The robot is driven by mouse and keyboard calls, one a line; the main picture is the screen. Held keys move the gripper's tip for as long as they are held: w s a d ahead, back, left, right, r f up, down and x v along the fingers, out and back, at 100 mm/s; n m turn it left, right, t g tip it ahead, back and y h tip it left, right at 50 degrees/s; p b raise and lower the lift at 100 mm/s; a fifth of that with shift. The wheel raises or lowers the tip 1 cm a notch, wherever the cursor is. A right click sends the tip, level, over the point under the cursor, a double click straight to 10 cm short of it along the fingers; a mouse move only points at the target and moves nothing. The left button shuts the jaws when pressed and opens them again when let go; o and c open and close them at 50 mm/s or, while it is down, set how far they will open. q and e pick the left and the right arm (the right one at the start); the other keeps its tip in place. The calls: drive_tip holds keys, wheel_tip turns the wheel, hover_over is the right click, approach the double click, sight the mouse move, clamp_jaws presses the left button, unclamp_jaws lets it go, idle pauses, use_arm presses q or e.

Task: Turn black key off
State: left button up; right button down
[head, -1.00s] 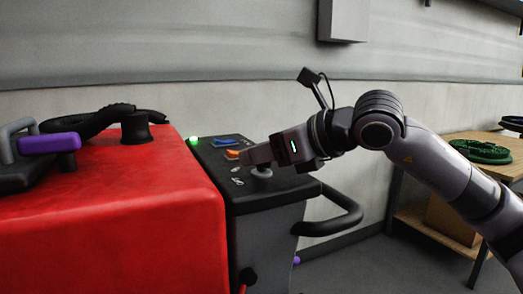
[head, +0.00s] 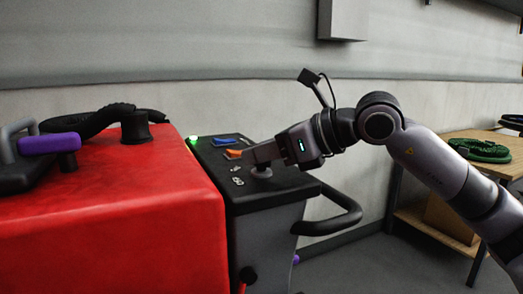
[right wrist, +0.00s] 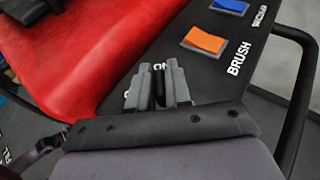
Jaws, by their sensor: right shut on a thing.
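The scrubber's black control panel (head: 285,190) is at the middle of the head view. My right gripper (head: 249,156) reaches over it from the right, its fingers low at the panel top. It is shut on the black key, a dark sliver (right wrist: 159,88) between the fingertips (right wrist: 158,84) in the right wrist view. The fingers hide most of the key, so I cannot read its angle. White lettering beside the fingertips is partly covered. My left gripper is not in view.
An orange switch (head: 233,154) and a blue switch (head: 227,142) lie beyond the fingers, near a lit green lamp (head: 194,140). The red tank (head: 110,205) is at left. A black handle loop (head: 335,222) sticks out at right.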

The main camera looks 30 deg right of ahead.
drive_tip(key=n+g+y+p, duration=0.1)
drive_tip(key=n+y, duration=0.1)
drive_tip(key=shift+r+n+g, duration=0.15)
drive_tip(key=shift+n+g, duration=0.15)
drive_tip(key=shift+g, duration=0.1)
drive_tip(key=n+g+y+p, duration=0.2)
drive_tip(key=n+g, duration=0.1)
drive_tip(key=shift+r+n+g+y+p, duration=0.1)
drive_tip(key=shift+n+g+y+p, duration=0.2)
drive_tip(key=shift+y+p, duration=0.1)
drive_tip(key=n+g+p, duration=0.2)
drive_tip(key=g, duration=0.1)
drive_tip(key=shift+n+y, duration=0.3)
drive_tip(key=shift+y, duration=0.1)
drive_tip(key=shift+n+g+p, duration=0.35)
drive_tip(key=shift+n+g, duration=0.25)
drive_tip(key=shift+g, duration=0.1)
drive_tip(key=shift+f+g, duration=0.2)
drive_tip(key=shift+g, duration=0.1)
drive_tip(key=c, duration=1.1)
unclamp_jaws()
drive_tip(key=shift+c, duration=0.2)
drive_tip(key=shift+v, duration=3.55)
